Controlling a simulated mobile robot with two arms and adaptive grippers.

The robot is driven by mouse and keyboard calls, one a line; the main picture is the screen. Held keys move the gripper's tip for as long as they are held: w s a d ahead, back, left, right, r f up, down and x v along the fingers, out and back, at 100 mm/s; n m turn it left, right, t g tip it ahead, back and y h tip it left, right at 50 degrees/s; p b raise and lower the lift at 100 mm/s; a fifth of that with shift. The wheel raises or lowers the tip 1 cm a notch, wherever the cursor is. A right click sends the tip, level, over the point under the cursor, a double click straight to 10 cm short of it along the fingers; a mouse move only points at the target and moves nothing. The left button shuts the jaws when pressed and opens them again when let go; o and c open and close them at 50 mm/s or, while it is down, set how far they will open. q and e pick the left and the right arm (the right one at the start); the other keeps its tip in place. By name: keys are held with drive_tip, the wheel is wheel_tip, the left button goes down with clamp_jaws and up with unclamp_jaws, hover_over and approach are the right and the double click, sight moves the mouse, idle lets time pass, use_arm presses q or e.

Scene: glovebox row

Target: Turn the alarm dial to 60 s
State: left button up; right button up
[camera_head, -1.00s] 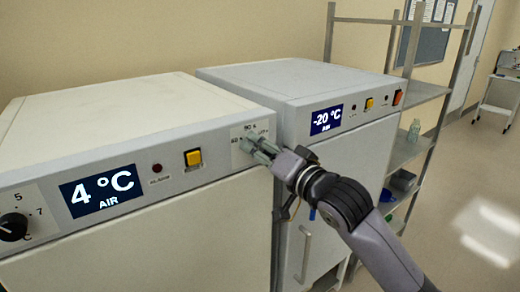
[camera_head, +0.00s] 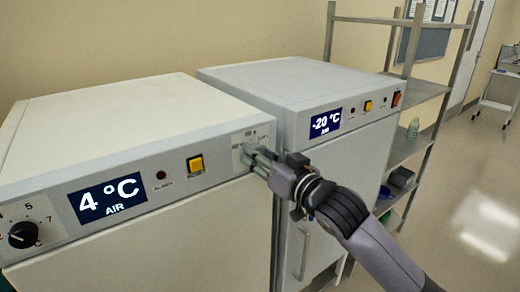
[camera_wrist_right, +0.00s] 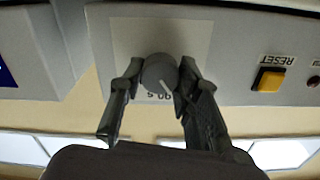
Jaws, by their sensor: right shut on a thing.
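The alarm dial (camera_wrist_right: 158,74) is a small grey round knob on a light label plate, at the right end of the control panel of the 4 °C cabinet (camera_head: 98,110). My right gripper (camera_head: 250,157) reaches it from the right and front. In the right wrist view its two fingers are shut on the dial, one on each side. That view is upside down, and "90 s" shows beside the knob. In the head view the fingers hide most of the dial, and the printed marks are too small to read surely. My left gripper is not in view.
On the same panel are a yellow reset button (camera_head: 196,164), a red alarm lamp (camera_head: 161,175), a 4 °C display (camera_head: 108,198) and a black temperature knob (camera_head: 22,234). A -20 °C cabinet (camera_head: 345,159) stands close on the right, with a metal shelf rack (camera_head: 410,148) beyond it.

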drive_tip(key=n+p, duration=0.1)
drive_tip(key=n, duration=0.4)
drive_tip(key=shift+p, duration=0.35)
idle(0.4)
drive_tip(key=o, duration=1.1)
drive_tip(key=shift+o, duration=0.2)
drive_tip(key=shift+s+d, duration=0.1)
drive_tip(key=v, duration=1.1)
drive_tip(key=shift+s+d, duration=0.2)
drive_tip(key=shift+s, duration=0.15)
